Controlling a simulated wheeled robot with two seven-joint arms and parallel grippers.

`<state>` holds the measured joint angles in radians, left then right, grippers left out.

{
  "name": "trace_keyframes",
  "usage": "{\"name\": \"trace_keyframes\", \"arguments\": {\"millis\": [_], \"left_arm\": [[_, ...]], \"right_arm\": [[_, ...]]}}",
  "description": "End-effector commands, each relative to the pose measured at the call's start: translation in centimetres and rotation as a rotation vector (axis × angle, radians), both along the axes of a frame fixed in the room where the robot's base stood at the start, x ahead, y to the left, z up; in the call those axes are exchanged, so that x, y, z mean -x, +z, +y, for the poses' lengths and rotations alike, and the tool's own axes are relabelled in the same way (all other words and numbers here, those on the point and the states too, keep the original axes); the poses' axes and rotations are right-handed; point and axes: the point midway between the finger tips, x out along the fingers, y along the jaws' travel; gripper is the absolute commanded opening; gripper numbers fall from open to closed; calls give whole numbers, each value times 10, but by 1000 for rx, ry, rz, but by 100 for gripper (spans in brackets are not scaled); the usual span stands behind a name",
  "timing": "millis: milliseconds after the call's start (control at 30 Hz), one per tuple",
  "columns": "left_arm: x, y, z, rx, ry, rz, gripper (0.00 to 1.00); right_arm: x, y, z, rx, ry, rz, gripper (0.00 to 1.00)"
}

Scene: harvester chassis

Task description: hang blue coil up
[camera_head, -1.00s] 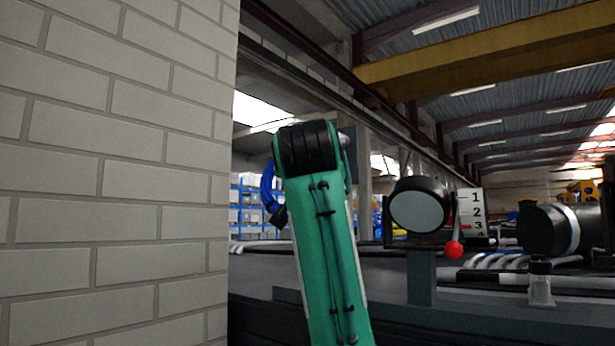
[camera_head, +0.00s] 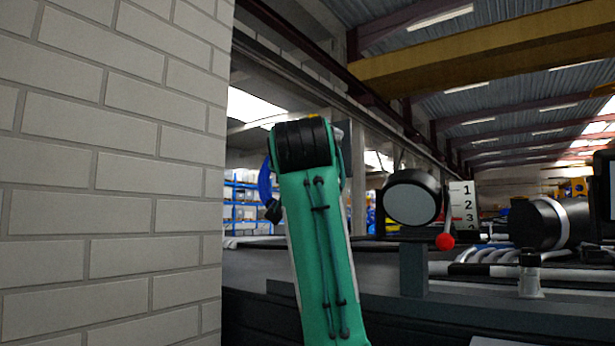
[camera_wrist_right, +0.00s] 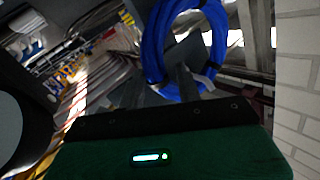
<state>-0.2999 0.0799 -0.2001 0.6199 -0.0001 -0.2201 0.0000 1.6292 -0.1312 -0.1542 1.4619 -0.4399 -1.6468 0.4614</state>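The blue coil shows in the head view (camera_head: 265,181) as a narrow strip to the left of my green right arm, which hides the rest. In the right wrist view the coil (camera_wrist_right: 152,50) is a large ring with a pale band near its lower right. My right gripper (camera_wrist_right: 185,78) reaches the lower part of the ring and appears shut on it; the fingertips are dark and partly covered by the coil. In the head view the right gripper is mostly hidden behind the arm. My left gripper is not in view.
A pale brick wall (camera_head: 110,190) fills the left, close to my right arm. To the right stand a black round part (camera_head: 412,200), a red ball knob (camera_head: 445,241), a numbered plate (camera_head: 463,205) and a dark cylinder (camera_head: 540,222). A dark chassis surface (camera_head: 350,280) lies behind the arm.

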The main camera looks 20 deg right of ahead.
Motion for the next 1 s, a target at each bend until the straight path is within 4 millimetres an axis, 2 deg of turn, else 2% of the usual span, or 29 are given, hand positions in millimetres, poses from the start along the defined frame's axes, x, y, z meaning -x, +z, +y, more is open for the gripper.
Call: {"name": "trace_keyframes", "arguments": {"millis": [867,1000], "left_arm": [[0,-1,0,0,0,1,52],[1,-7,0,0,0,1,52]], "right_arm": [[0,-2,-3,-3,-6,4,50],[7,-2,0,-3,-5,1,50]]}}
